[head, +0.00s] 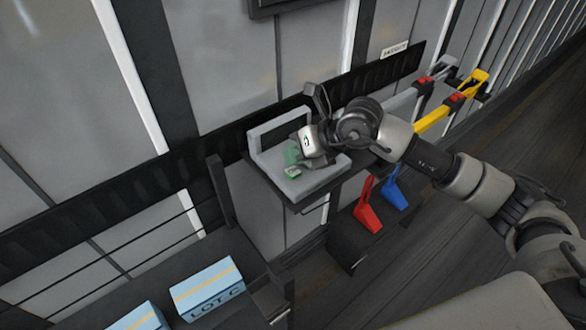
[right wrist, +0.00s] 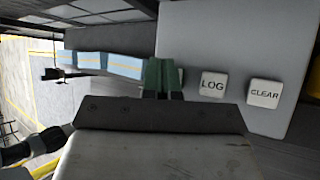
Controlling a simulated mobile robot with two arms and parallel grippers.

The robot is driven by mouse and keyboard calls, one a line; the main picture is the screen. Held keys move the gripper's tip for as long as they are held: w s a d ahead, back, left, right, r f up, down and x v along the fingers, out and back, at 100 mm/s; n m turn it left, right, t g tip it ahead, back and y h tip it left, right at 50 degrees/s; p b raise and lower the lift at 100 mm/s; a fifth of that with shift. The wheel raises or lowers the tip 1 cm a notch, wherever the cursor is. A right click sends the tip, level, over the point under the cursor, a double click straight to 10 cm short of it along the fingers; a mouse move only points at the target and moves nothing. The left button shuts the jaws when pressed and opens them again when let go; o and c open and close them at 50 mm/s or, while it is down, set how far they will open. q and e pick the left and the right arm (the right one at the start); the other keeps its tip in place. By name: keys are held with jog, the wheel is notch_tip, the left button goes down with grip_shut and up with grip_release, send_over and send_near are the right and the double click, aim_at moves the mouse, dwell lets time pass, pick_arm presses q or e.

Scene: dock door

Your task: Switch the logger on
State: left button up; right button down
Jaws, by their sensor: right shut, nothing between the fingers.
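The logger (head: 268,133) is a light grey unit with a flat base and an upright back panel, on a small shelf against the wall. In the head view a small green patch (head: 293,172) shows on its base. In the right wrist view its face carries a white LOG button (right wrist: 213,85) and a white CLEAR button (right wrist: 264,93). My right gripper (head: 291,154) is shut and empty over the base, its green fingertips close to the green patch; I cannot tell whether they touch. In the right wrist view, the fingers partly hide something pale beside LOG. My left gripper is not in view.
Blue boxes, one marked LOT C (head: 207,288), lie on a dark surface at lower left. A red bracket (head: 368,206) and a blue bracket (head: 395,192) stand below the shelf. A yellow-handled part (head: 435,118) is mounted on the wall rail at right.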

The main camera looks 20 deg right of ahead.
aim_at(295, 169)
jog(key=shift+f, duration=0.1)
dwell(0.3)
jog(key=shift+f+b, duration=0.35)
jog(key=shift+b, duration=0.1)
jog(key=shift+f+b, duration=0.5)
jog(key=shift+f, duration=0.05)
dwell(0.5)
jog(key=shift+r, duration=0.1)
jog(key=shift+r+p, duration=0.55)
jog(key=shift+r, duration=0.35)
jog(key=shift+r, duration=0.1)
jog(key=shift+r+p, duration=1.55)
jog(key=shift+r, duration=0.9)
